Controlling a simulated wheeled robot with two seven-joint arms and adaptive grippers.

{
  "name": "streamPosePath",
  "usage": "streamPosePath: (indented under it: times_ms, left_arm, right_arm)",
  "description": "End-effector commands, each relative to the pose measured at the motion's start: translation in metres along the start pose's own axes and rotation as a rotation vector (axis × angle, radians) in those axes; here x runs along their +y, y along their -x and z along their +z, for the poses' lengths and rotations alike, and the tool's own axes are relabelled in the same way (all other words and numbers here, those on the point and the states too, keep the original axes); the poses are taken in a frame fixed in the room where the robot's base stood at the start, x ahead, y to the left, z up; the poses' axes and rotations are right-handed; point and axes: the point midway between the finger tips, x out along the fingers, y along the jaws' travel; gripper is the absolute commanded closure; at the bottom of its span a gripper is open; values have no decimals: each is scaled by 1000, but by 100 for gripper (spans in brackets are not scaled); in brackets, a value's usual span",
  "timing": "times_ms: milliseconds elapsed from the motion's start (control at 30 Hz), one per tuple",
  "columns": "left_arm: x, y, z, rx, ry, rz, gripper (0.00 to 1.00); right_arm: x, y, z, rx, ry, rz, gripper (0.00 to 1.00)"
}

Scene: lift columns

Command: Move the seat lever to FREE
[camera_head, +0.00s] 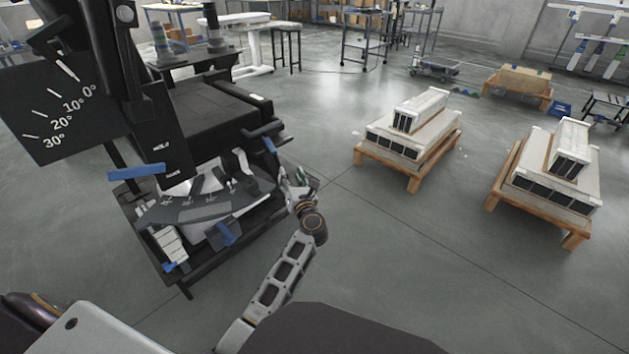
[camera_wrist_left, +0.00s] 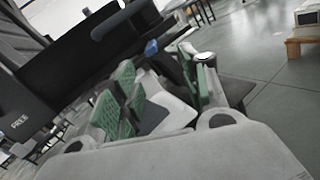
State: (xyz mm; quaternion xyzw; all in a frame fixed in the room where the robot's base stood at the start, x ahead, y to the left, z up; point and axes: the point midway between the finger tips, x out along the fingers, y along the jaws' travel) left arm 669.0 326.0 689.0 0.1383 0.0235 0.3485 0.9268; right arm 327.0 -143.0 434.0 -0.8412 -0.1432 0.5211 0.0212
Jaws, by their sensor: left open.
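The black seat rig (camera_head: 215,105) stands at left in the head view, with an angle scale plate (camera_head: 60,110) on its back. A blue-gripped handle (camera_head: 270,145) juts from its right side; I cannot tell whether this is the seat lever. My left gripper (camera_head: 303,183) is just below and right of that handle, apart from it. In the left wrist view, its green-padded fingers (camera_wrist_left: 166,88) are spread, with nothing held. A blue piece (camera_wrist_left: 150,47) shows beyond them. A black panel marked FREE (camera_wrist_left: 20,119) is at left. My right gripper is out of view.
The rig's lower tray carries a curved scale (camera_head: 190,208), another blue piece (camera_head: 222,235) and white blocks (camera_head: 170,244). Two wooden pallets (camera_head: 413,183) (camera_head: 575,240) with stacked white units stand to the right. The floor between rig and pallets is clear.

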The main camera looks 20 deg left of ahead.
Motion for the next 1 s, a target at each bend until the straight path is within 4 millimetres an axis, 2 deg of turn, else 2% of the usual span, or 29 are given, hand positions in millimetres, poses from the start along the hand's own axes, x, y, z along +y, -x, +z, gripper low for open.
streamPosePath:
  times_ms: [100, 300, 1000]
  left_arm:
    - [6, -3, 2, 25, 123, 29, 55]
    - [13, -5, 6, 56, 249, 58, 55]
    - [18, -7, 7, 62, 275, 62, 55]
  right_arm:
    - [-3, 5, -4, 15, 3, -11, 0]
    - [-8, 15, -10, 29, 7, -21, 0]
    - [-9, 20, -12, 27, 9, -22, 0]
